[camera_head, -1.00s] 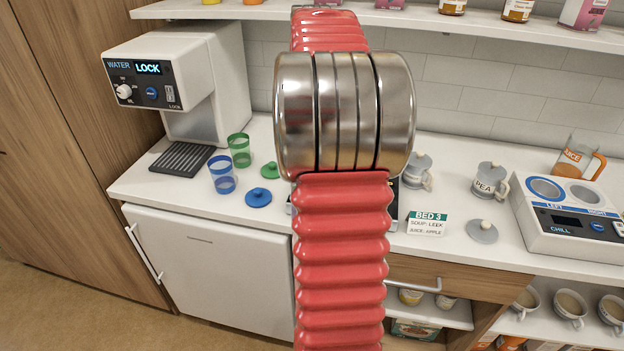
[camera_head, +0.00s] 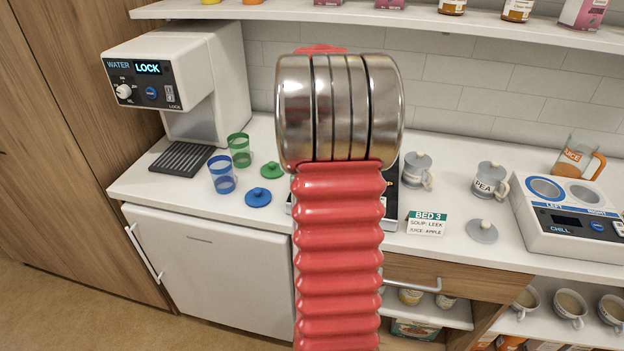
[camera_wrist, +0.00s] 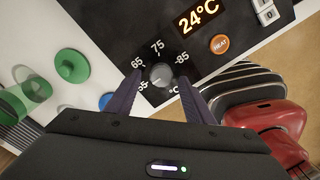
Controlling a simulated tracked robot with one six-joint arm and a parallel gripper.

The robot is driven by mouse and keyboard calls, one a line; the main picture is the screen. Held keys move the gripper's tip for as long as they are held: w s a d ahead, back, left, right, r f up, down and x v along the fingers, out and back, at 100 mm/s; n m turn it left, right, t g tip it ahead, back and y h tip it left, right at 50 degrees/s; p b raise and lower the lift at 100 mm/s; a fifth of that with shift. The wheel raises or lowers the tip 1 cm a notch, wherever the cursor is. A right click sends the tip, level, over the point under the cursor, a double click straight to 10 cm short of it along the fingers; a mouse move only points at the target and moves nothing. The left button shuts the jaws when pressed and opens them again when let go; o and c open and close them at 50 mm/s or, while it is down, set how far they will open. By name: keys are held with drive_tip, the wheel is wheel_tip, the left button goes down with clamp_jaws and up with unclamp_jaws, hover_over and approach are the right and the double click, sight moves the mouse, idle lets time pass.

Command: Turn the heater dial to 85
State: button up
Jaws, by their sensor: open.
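In the wrist view the grey heater dial (camera_wrist: 160,75) sits on a black panel (camera_wrist: 110,28) with the marks 55, 65, 75 and 85 around it. Its pointer is too small to read for certain. My gripper (camera_wrist: 161,84) is open, with one dark finger on each side of the dial. I cannot tell whether either finger touches it. The orange display (camera_wrist: 199,16) reads 24°C, and an orange HEAT button (camera_wrist: 220,44) is below it. In the head view my arm hides the dial and most of the heater; only a dark edge (camera_head: 390,208) shows.
Left of the heater are a blue cup (camera_head: 222,174), a green cup (camera_head: 239,150) and their lids, near the water dispenser (camera_head: 180,80). To the right are a BED 3 card (camera_head: 427,222), grey lidded cups and a chiller (camera_head: 575,235). A shelf (camera_head: 400,17) runs above.

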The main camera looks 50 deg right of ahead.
drive_tip(key=shift+f, duration=0.7)
drive_tip(key=shift+c, duration=0.3)
drive_tip(key=c, duration=0.9)
drive_tip(key=shift+w+d, duration=0.1)
drive_tip(key=shift+d, duration=0.1)
drive_tip(key=shift+c, duration=0.4)
drive_tip(key=shift+a+r, duration=0.1)
drive_tip(key=shift+a, duration=0.05)
